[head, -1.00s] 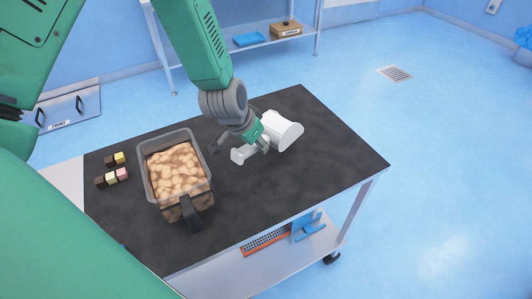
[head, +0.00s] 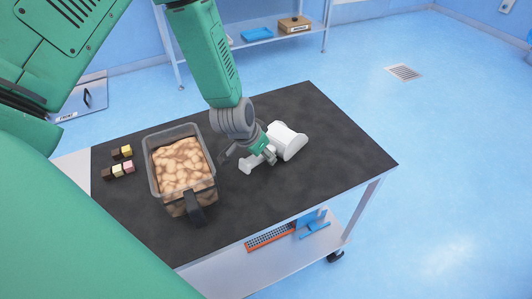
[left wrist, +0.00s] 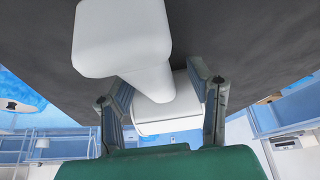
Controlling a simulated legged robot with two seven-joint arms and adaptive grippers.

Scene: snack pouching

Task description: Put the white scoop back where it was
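The white scoop (head: 287,141) is low over the right-middle part of the dark tabletop (head: 335,150). Its wide end points to the back right and its handle end to the front left. I cannot tell whether it touches the table. My left gripper (head: 266,154) has its fingers on both sides of the scoop's handle. My right gripper is not in view.
The tabletop's right side is clear. A shelf (head: 275,40) stands behind.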

